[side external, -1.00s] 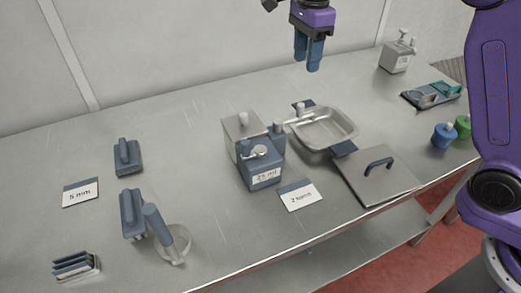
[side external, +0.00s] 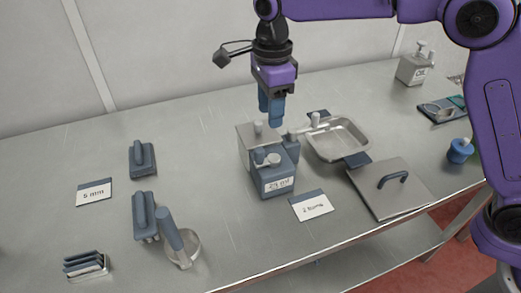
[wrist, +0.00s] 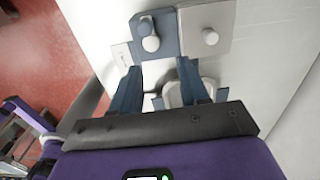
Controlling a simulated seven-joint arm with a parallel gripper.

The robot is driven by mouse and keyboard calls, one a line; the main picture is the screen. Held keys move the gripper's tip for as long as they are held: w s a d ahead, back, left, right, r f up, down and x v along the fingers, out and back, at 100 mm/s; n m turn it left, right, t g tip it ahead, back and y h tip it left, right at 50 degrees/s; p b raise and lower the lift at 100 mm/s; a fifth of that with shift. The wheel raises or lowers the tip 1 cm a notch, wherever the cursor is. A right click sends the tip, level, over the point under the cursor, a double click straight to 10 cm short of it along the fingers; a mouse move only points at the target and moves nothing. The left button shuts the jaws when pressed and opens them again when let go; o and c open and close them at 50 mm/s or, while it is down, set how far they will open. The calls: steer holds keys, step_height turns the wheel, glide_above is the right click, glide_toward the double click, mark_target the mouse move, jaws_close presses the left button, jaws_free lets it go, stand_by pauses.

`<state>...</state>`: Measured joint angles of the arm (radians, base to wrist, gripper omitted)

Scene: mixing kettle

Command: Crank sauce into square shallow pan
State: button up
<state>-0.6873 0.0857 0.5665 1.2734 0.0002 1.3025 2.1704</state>
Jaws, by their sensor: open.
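A blue-grey dispenser (side external: 272,170) with a "25 ml" label and a pale knob (side external: 273,159) stands mid-table, against a grey lidded box (side external: 245,146). In the wrist view the dispenser (wrist: 167,47) and the box (wrist: 206,18) lie beyond my fingers. The square shallow metal pan (side external: 340,142) lies right of the dispenser and looks empty. My gripper (side external: 272,110) points down with its fingers above and just behind the dispenser. In the wrist view my gripper (wrist: 160,82) is open with nothing held between its two blue fingers.
A flat lid (side external: 393,190) with a blue handle lies right of the dispenser. A "2 turns" card (side external: 311,205) lies in front. Blue-handled tools (side external: 145,215) and a "5 mm" card (side external: 94,192) are at left. A pump container (side external: 415,66) stands at back right.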

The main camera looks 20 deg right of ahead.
mark_target(259, 149)
steer(key=s+a, duration=0.1)
steer(key=a+f, duration=0.1)
steer(key=a, duration=0.1)
steer(key=shift+s+f, duration=0.1)
steer(key=shift+s, duration=0.25)
steer(key=shift+f, duration=4.1)
steer(key=c, duration=0.7)
steer(key=shift+w, duration=0.1)
